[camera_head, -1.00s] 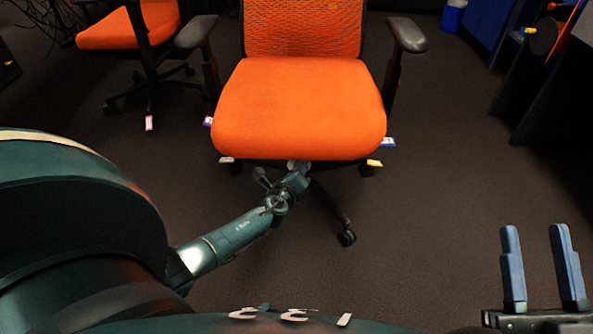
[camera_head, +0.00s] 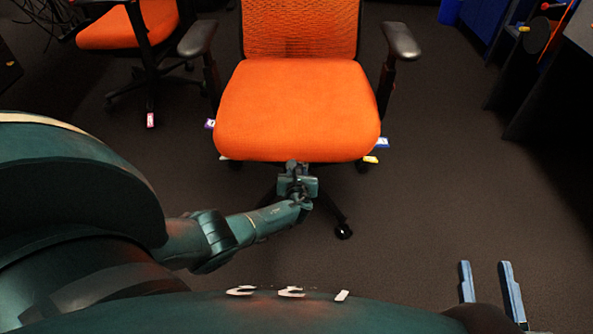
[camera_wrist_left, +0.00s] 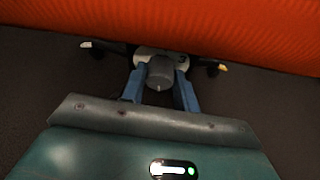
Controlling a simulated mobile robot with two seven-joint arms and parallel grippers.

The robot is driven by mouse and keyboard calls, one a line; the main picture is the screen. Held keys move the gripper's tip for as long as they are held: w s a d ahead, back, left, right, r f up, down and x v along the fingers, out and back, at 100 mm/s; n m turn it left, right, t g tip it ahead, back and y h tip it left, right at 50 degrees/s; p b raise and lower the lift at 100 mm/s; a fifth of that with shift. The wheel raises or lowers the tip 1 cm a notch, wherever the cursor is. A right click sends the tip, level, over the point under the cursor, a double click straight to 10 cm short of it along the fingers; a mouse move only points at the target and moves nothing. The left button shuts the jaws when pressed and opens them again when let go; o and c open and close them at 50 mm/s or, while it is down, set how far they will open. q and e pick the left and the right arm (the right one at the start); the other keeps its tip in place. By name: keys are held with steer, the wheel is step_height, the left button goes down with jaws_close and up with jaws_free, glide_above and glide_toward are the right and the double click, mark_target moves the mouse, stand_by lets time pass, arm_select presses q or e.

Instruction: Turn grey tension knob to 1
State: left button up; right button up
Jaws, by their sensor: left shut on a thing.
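The grey tension knob (camera_wrist_left: 160,71) is under the front edge of the orange chair seat (camera_head: 298,108). It shows in the left wrist view with a small light mark on its end. A pale dial plate behind it carries a "3" (camera_wrist_left: 182,61); its other marks are hidden. My left gripper (camera_wrist_left: 159,90) has its two blue fingers on either side of the knob, shut on it. In the head view the left wrist is at the seat's front edge and its fingers are hidden. My right gripper (camera_head: 487,283) is open and empty at the lower right.
Coloured lever tags stick out around the seat: purple (camera_head: 210,123), blue (camera_head: 382,142) and yellow (camera_head: 370,159). A grey-tagged lever (camera_wrist_left: 86,44) shows left of the knob. Another orange chair (camera_head: 125,28) stands behind left. Dark floor at right is clear.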

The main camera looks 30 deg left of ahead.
arm_select(q)
steer(key=shift+m+g+y, duration=0.3)
steer(key=shift+m+y, duration=0.1)
steer(key=shift+m, duration=0.2)
steer(key=o, duration=1)
